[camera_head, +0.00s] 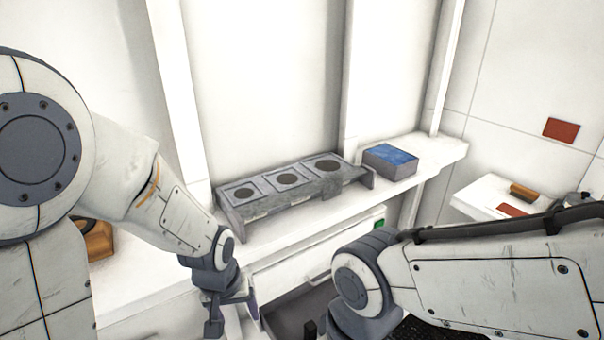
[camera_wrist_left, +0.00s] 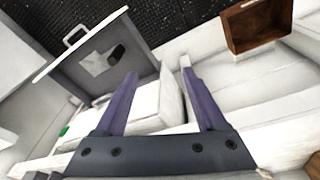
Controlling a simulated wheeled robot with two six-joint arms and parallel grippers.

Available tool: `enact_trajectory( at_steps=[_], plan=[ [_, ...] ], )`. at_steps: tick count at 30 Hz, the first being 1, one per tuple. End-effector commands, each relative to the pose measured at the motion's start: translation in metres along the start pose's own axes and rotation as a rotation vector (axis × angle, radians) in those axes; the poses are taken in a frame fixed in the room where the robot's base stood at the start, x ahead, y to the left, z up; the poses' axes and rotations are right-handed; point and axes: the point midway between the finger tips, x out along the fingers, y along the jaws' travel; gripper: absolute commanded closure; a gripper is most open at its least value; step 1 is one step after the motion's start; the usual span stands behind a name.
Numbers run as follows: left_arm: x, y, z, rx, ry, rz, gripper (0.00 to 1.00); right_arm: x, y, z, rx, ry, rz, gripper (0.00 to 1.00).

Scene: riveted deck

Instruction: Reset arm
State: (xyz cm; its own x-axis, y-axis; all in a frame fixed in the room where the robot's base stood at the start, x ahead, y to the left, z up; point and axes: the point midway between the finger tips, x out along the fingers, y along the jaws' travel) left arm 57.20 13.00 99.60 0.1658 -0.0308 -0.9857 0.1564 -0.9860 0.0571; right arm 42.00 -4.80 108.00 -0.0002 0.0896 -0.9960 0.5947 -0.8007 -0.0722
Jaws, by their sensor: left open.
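My left arm comes in from the left in the head view. Its gripper (camera_head: 232,316) hangs in front of the white counter, and its jaws are apart. In the left wrist view the two purple fingers (camera_wrist_left: 158,72) are spread with nothing held between them. Beyond them is an open grey drawer (camera_wrist_left: 88,75) with a white handled front, holding a small black object (camera_wrist_left: 116,53) and a pale patch. My right arm (camera_head: 480,280) reaches in from the right in the head view. Its jaws are out of sight.
A grey rack with three round holes (camera_head: 240,213) and a blue-topped box (camera_head: 390,160) stand on the counter (camera_head: 300,232). A brown wooden box (camera_head: 97,240) is partly behind my left arm; an open brown box (camera_wrist_left: 233,32) shows in the wrist view. A white side shelf (camera_head: 480,195) is at right.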

Motion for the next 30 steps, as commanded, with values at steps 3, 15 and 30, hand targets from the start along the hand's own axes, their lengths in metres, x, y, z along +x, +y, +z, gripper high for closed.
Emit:
enact_trajectory(
  at_steps=[3,15,30],
  plan=[
    [-0.011,-0.021,-0.001,0.051,0.027,-0.005,0.28,0.0,0.0,0.0,0.0,0.0,0.0,0.55],
    [-0.028,-0.041,0.01,0.217,0.056,-0.013,0.28,0.006,0.001,0.0,0.0,0.0,0.0,0.55],
    [-0.035,0.034,0.084,0.531,-0.051,0.06,0.28,0.037,0.003,0.002,0.0,0.0,0.0,0.55]
  ],
)
